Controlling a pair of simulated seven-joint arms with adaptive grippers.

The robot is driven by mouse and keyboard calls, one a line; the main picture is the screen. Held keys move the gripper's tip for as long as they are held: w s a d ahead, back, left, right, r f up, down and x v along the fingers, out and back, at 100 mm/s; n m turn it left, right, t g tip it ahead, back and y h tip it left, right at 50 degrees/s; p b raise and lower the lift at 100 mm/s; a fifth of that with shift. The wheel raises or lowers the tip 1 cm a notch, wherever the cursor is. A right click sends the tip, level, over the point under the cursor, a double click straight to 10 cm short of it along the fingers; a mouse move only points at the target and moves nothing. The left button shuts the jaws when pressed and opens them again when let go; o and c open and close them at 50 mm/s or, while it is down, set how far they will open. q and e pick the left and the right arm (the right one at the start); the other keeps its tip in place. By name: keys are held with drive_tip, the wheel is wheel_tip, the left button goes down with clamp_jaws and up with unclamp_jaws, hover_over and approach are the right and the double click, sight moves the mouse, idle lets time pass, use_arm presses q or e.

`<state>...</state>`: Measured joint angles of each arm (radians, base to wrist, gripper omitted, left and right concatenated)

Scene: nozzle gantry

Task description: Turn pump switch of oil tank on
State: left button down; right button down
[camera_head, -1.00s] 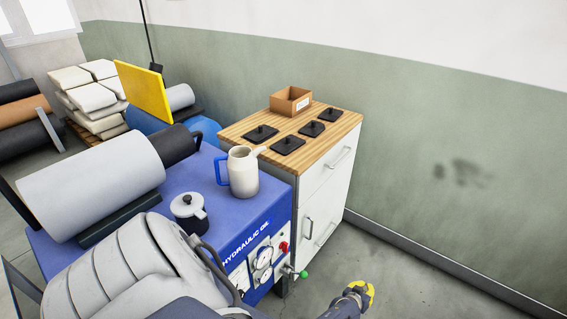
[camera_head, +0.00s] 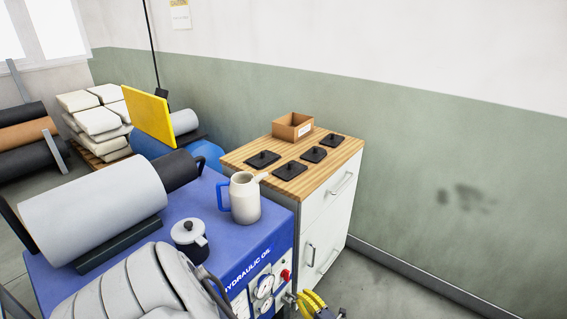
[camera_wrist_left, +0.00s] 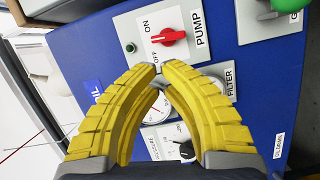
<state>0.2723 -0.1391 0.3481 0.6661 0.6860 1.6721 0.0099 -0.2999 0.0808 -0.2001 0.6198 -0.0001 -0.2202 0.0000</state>
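The pump switch (camera_wrist_left: 168,37) is a red knob on a white PUMP plate, with ON and OFF marks, on the blue oil tank panel (camera_wrist_left: 255,80). In the left wrist view its handle lies roughly across the picture; I cannot tell which mark it points at. In the head view the switch (camera_head: 286,275) is small, on the front of the blue tank (camera_head: 262,240). My left gripper (camera_wrist_left: 159,70) has yellow fingers with their tips together and nothing between them. The tips appear just below the switch in the wrist view. In the head view this gripper (camera_head: 313,301) is at the bottom edge. My right gripper is out of view.
A FILTER plate (camera_wrist_left: 226,78), a gauge (camera_wrist_left: 160,105) and a green knob (camera_wrist_left: 289,4) surround the switch. A white jug (camera_head: 245,198) and a dark-and-white pot (camera_head: 188,236) stand on the tank. A wood-topped cabinet (camera_head: 335,172) stands close on the right.

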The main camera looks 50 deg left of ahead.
sight(278, 274)
use_arm(q)
drive_tip(key=shift+n+g, duration=0.6)
drive_tip(key=shift+n, duration=0.1)
drive_tip(key=shift+s+a, duration=0.25)
drive_tip(key=shift+a, duration=1.45)
drive_tip(key=shift+s+a, duration=0.2)
drive_tip(key=shift+a, duration=1.45)
drive_tip(key=shift+s+a, duration=0.25)
drive_tip(key=shift+a, duration=1.45)
drive_tip(key=shift+w, duration=0.1)
